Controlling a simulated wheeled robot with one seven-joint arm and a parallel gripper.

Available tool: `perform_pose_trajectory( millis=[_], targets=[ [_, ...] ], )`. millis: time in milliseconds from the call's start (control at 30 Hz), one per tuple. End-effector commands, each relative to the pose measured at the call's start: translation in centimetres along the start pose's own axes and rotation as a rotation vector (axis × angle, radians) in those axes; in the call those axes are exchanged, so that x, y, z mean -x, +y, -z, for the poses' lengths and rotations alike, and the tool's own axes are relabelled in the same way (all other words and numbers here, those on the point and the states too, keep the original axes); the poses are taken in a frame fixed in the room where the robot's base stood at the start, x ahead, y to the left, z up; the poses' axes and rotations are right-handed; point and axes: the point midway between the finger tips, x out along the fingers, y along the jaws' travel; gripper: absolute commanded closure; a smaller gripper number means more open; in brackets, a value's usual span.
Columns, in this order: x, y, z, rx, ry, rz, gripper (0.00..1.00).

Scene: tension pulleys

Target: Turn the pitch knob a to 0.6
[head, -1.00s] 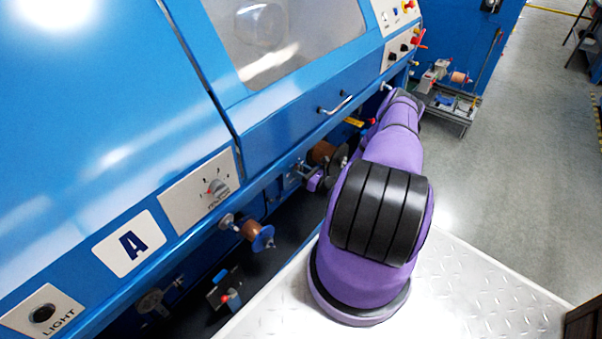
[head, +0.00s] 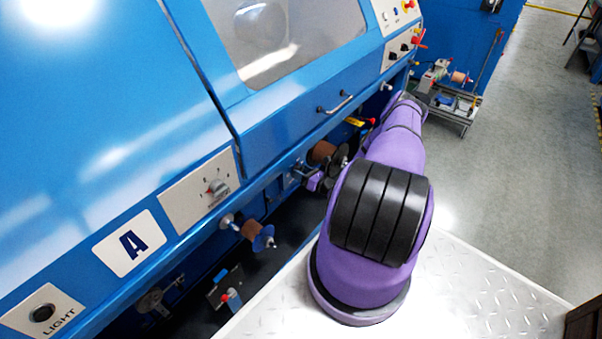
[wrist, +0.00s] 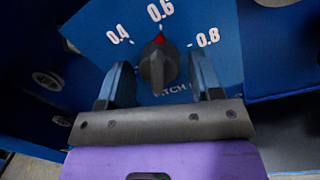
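The dark pitch knob (wrist: 157,66) is in the middle of the wrist view, on a blue plate (wrist: 100,50) marked 0.4, 0.6 and 0.8. Its red pointer tip points up at the 0.6 mark. The label below it is partly covered; "ITCH" shows. My gripper (wrist: 160,74) is open, with one blue-grey finger on each side of the knob. A gap shows between each finger and the knob. In the head view I cannot make out this knob, and my arm hides much of that area.
In the head view, a blue machine has a white panel (head: 178,207) with another knob, a door handle (head: 335,104) and copper-coloured spools (head: 252,230) sticking out below. A cart (head: 452,106) stands beyond my arm.

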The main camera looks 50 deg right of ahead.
Motion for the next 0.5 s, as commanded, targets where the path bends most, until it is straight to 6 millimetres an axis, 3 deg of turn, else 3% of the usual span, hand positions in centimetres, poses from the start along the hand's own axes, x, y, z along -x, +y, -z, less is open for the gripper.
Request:
perform_pose_trajectory(
  millis=[333, 500],
  targets=[
    [0.2, 0.0, 0.0, 0.001, -0.001, 0.001, 0.34],
    [2.0, -0.1, 0.0, 0.001, 0.0, 0.003, 0.34]
  ],
)
